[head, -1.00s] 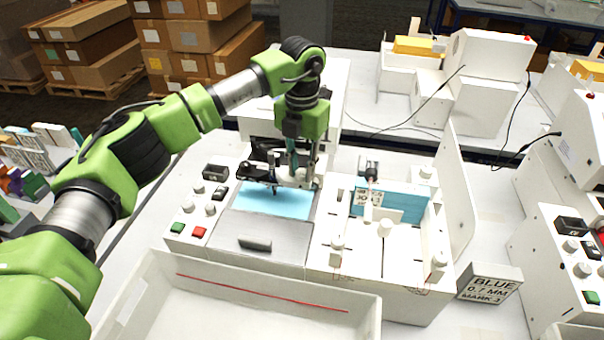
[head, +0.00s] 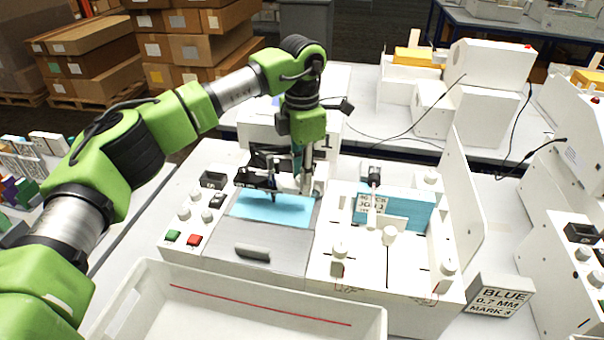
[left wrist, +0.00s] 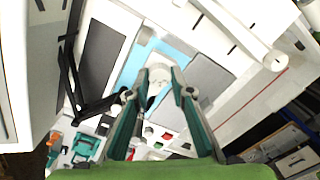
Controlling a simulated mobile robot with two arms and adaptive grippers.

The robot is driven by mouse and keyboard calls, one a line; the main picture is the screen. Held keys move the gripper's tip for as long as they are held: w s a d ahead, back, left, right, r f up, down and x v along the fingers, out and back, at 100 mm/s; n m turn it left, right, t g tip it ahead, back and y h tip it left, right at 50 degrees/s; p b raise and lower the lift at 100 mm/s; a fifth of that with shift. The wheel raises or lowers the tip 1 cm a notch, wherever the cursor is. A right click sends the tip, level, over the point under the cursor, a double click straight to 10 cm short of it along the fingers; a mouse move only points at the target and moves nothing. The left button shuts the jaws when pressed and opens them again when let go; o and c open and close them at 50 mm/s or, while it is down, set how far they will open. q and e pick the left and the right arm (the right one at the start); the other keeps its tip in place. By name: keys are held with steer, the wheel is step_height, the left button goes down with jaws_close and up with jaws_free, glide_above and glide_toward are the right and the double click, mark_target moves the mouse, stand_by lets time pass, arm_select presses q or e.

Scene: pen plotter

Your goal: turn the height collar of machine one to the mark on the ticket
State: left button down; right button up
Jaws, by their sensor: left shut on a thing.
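Machine one (head: 285,246) is a white pen plotter with a blue sheet (head: 272,209) on its bed. My left gripper (head: 298,174) points down at the pen carriage, its teal fingers partly hidden by the arm. In the left wrist view, the left gripper's fingers (left wrist: 158,92) close around a pale round part (left wrist: 159,73), which looks like the height collar; its marks cannot be read. The ticket (head: 498,296) at the right front reads BLUE, 0.7 MM, MARK 3. My right gripper is not in view.
A white tray (head: 140,300) with a red line stands in front of the machine. A white fixture with a blue panel (head: 408,212) and several knobs adjoins it on the right. Other white machines stand behind (head: 484,90) and at the far right (head: 578,160).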

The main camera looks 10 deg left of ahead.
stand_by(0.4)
arm_select(q)
steer(key=c, duration=1.8)
jaws_free()
step_height(320, 180, up, 12)
steer(key=shift+r, duration=0.1)
